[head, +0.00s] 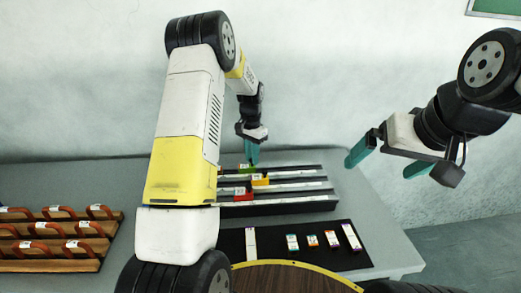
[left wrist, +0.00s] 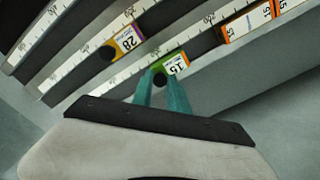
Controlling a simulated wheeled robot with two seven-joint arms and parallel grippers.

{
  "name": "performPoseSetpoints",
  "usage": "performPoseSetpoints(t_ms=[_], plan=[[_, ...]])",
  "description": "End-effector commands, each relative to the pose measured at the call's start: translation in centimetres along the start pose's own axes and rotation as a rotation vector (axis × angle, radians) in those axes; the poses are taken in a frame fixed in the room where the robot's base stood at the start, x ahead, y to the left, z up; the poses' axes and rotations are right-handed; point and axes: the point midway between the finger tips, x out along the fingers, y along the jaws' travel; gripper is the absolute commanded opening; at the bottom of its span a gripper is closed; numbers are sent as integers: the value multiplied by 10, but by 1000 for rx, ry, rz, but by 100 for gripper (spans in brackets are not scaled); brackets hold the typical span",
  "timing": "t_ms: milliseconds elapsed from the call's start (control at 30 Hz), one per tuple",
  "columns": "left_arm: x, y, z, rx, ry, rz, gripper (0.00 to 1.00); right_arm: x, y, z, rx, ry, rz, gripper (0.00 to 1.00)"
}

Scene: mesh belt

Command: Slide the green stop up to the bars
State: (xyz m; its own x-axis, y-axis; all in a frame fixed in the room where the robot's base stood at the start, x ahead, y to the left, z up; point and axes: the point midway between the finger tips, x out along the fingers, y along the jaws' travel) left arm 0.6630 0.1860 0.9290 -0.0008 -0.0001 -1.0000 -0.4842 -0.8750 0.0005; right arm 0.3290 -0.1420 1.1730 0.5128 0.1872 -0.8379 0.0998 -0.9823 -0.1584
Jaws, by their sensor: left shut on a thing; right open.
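The green stop (left wrist: 172,66) has a number label and a black knob. It sits on a ruled rail in the left wrist view, and its green top also shows in the head view (head: 244,168). My left gripper (left wrist: 160,82) is shut on the green stop, with its teal fingers on either side of the knob. Orange-edged bars (left wrist: 244,24) with number labels lie up and right of the stop, seemingly on the same rail, with a gap between. My right gripper (head: 388,167) is open and empty in the air at the right.
A yellow stop (left wrist: 124,40) sits on a neighbouring rail. A red block (head: 243,196) is on a nearer rail. A black mat (head: 268,262) holds several small labelled pieces. A wooden rack (head: 50,266) with red handles stands at the left.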

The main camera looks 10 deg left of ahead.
Motion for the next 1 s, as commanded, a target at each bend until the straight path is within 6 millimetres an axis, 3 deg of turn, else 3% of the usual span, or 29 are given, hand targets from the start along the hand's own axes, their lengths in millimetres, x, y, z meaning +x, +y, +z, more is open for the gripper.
performPoseSetpoints(t_ms=[767, 1000], plan=[[-1, -1, 0, -1, 2, -2, 0, 0, 0, 0, 0, 0, 0, 100], [-1, -33, 31, -8, -2, -6, 0, 0, 0, 0, 0, 0, 0, 100]])
